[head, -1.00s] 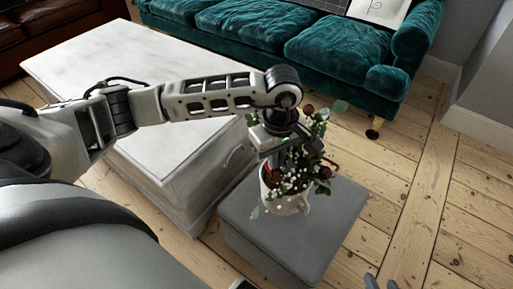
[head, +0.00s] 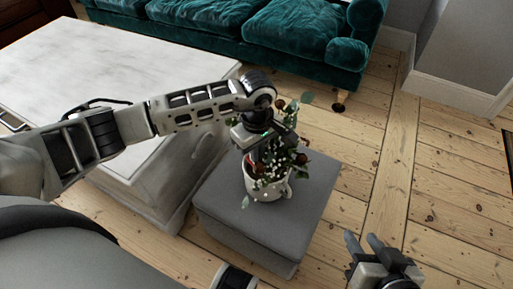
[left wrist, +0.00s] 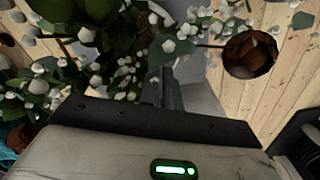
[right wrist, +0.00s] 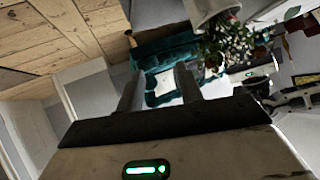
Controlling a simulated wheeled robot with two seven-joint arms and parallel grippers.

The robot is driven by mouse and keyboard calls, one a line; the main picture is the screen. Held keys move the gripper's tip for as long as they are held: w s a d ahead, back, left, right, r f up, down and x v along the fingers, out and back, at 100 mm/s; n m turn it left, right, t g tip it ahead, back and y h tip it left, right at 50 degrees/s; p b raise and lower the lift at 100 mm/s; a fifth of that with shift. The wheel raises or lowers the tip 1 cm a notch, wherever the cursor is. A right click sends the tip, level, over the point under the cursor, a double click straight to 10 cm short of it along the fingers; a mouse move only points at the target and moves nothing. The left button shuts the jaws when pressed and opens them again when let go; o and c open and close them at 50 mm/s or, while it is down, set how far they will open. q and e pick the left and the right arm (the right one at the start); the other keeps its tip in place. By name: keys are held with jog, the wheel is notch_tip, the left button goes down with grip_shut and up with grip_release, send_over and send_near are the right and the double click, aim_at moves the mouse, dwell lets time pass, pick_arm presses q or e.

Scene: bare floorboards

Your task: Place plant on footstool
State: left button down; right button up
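The plant (head: 290,150), with green leaves, small white flowers and brown cones, is in a white mug-like pot (head: 268,188). It appears upright over the grey footstool (head: 312,205); I cannot tell whether the pot touches the top. My left gripper (head: 262,160) reaches down into the foliage at the pot. Its fingers (left wrist: 165,90) are close together, seemingly on the pot's rim, but leaves and flowers hide the contact. My right gripper (head: 367,245) is open and empty, low to the right of the footstool. The right wrist view also shows the plant (right wrist: 228,45) and pot (right wrist: 205,10).
A whitewashed wooden chest (head: 130,70) stands left of the footstool, under my left arm. A teal velvet sofa (head: 280,30) is at the back. Bare floorboards (head: 375,150) lie clear to the right, up to a grey wall (head: 470,45).

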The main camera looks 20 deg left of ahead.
pick_arm(q)
jog(key=shift+w, duration=0.1)
jog(key=c, duration=1.6)
grip_release()
jog(key=shift+f, duration=0.15)
